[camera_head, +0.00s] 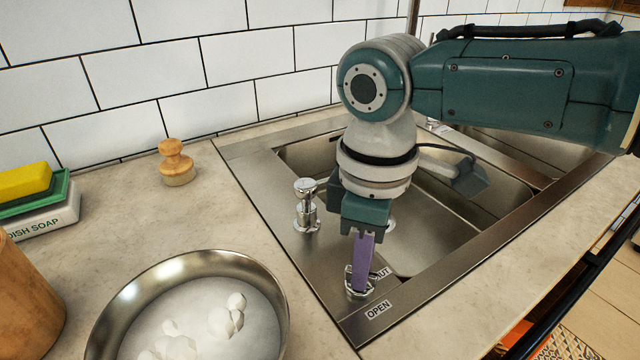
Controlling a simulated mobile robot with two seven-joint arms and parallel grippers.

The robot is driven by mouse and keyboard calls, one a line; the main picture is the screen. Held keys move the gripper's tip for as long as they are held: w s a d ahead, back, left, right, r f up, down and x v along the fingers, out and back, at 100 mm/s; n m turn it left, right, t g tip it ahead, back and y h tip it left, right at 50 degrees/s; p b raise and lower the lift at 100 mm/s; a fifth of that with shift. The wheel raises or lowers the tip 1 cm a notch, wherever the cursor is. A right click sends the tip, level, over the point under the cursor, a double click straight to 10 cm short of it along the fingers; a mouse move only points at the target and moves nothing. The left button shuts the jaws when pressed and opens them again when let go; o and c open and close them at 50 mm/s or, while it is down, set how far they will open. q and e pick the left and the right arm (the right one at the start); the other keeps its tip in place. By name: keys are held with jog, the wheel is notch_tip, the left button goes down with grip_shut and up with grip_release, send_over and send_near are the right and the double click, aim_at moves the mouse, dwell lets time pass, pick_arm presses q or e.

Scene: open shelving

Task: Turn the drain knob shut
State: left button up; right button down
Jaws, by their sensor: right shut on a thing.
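The drain knob (360,288) is a small metal knob on the front left corner of the steel sink rim. An "OPEN" label (379,310) lies just in front of it, and another label (382,273), partly covered and ending in "UT", lies behind it to the right. My right gripper (361,275) reaches down over the sink, its purple fingers shut on the knob. The fingers hide part of the knob, so I cannot tell which label it points to. My left gripper is not in view.
A metal tap-like fitting (306,205) stands on the rim left of my gripper. A steel bowl (104,325) with white pieces is at front left. A tiled wall (150,75) closes the back.

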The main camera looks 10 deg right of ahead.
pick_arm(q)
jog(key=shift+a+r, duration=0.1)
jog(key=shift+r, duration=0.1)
pick_arm(e)
jog(key=n, duration=0.5)
jog(key=shift+n, duration=2.5)
jog(key=c, duration=0.9)
grip_release()
jog(key=shift+r, duration=0.1)
pick_arm(q)
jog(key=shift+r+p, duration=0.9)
jog(key=shift+p, duration=0.15)
pick_arm(e)
notch_tip(320, 180, up, 10)
